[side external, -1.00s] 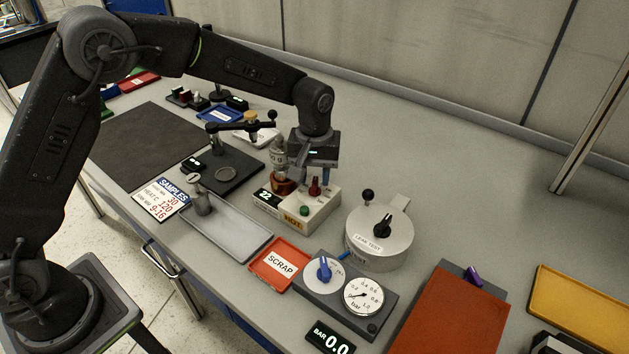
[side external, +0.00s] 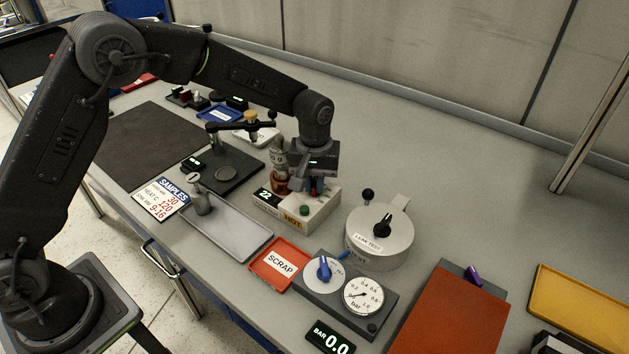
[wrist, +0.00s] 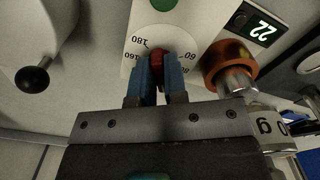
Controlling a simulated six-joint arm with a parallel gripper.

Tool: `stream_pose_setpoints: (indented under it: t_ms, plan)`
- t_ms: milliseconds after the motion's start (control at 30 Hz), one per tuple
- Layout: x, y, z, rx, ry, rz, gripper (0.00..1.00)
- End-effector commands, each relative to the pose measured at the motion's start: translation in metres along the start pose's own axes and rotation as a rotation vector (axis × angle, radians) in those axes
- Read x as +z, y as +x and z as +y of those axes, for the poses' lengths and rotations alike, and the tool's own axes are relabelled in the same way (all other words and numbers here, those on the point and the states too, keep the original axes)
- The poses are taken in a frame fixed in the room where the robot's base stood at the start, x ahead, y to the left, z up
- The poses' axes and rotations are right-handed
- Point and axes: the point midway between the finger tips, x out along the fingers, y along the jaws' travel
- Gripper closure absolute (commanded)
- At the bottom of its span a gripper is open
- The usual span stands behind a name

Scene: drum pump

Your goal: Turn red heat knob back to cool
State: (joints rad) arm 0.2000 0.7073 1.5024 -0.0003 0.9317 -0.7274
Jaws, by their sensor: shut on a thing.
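The red heat knob (wrist: 157,60) sits on the white dial face of the heater box (wrist: 190,22). In the wrist view the dial marks around it read 180, 160 and 60, partly covered. My gripper (wrist: 160,72) has its blue fingers closed on the knob from both sides. In the side view my gripper (side external: 316,186) is low over the heater box (side external: 300,215), and the knob is mostly hidden behind the fingers. The heater's display (wrist: 262,30) reads 22. A green button (side external: 303,210) is on the box, with a HOT label on its front.
A copper-coloured cup (wrist: 228,62) with a metal piece in it stands close beside my fingers. The round leak-test pot (side external: 380,238) with its black-knobbed lever is to the right. The red scrap tray (side external: 280,264) lies in front. Bare bench is behind the pot.

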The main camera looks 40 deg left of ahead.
Motion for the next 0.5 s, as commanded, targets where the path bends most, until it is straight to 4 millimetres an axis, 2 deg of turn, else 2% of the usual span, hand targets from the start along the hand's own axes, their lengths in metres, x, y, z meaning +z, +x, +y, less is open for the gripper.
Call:
stream_pose_setpoints:
  t_ms: [267, 500]
  plan:
    - [-0.0001, -0.0003, -0.0001, 0.000, -0.013, 0.000, 1.00]
    - [-0.0004, -0.0001, 0.0005, 0.000, -0.107, 0.000, 1.00]
